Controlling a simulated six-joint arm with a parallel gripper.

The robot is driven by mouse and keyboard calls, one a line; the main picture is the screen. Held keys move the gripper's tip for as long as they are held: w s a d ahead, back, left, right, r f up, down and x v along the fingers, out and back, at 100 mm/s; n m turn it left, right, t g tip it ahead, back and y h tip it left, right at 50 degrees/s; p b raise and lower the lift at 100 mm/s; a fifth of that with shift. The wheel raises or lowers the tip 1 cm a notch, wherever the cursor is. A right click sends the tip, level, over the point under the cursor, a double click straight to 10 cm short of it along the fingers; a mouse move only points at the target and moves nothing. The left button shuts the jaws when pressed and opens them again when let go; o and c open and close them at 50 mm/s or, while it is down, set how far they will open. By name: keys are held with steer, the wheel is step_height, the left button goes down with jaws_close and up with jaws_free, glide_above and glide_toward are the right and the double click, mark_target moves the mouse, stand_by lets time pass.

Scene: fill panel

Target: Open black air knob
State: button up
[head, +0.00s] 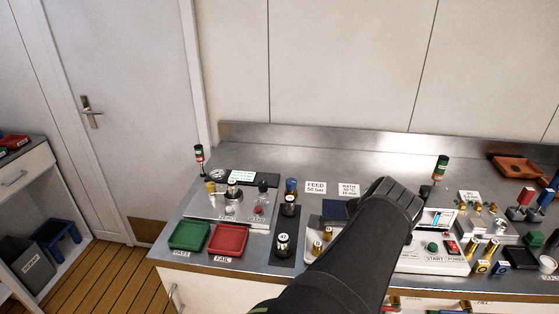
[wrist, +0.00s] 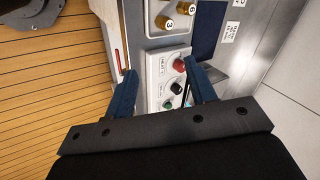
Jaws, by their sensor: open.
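The black knob (wrist: 176,88) sits on a light panel (wrist: 156,72) in the wrist view, between a red knob (wrist: 179,65) and a green knob (wrist: 167,104). The small labels beside the knobs are too blurred to read surely. My gripper (wrist: 159,68) is open, with its two blue fingers on either side of the panel and nothing held. The black knob appears between the fingers, nearer the right one; I cannot tell the height gap. In the head view my dark arm hides the knob panel and the fingers.
Brass cylinders (wrist: 174,15) stand beside the panel. In the head view, a green tray (head: 189,236) and a red tray (head: 228,240) lie at the bench's left. A device with a screen (head: 438,219) stands right of my arm. The back of the steel bench (head: 330,150) is clear.

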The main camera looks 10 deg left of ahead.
steer(key=w+r+m, duration=0.2)
steer(key=w, duration=0.4)
steer(key=r+n+g+h, duration=0.1)
steer(key=n+g+h, duration=0.25)
steer(key=n, duration=0.45)
glide_above(262, 184)
steer(key=s+a, duration=0.5)
steer(key=shift+t, duration=0.35)
steer(key=x, duration=1.6)
steer(key=shift+w+d, duration=0.15)
steer(key=shift+d, duration=0.2)
steer(key=c, duration=1)
